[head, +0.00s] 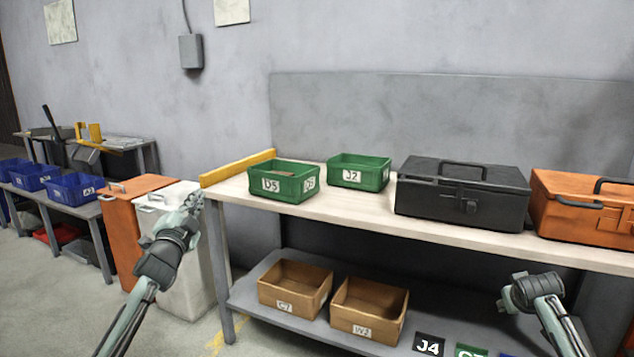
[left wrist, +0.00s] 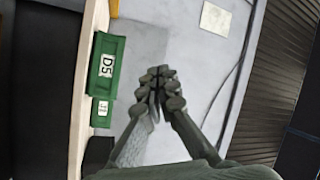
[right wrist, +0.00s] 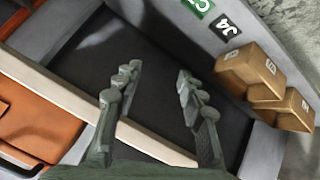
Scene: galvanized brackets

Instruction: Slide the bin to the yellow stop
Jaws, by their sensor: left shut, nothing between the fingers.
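The yellow stop (head: 238,167) is a bar across the left end of the workbench top; a bit of it shows in the left wrist view (left wrist: 114,8). The green bin marked D5 (head: 283,184) stands upright nearest it, with a strip of bare tabletop between them in the left wrist view (left wrist: 107,82). A second green bin, marked J2 (head: 359,173), stands to its right. My left gripper (head: 193,199) is shut and empty, off the bench's left end and apart from the bins. My right gripper (right wrist: 158,80) is open and empty, in front of the bench.
A black toolbox (head: 462,193) and an orange toolbox (head: 583,208) fill the bench to the right. Two cardboard boxes (head: 295,288) (head: 369,309) sit on the lower shelf. Orange and white containers (head: 180,250) stand on the floor left of the bench.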

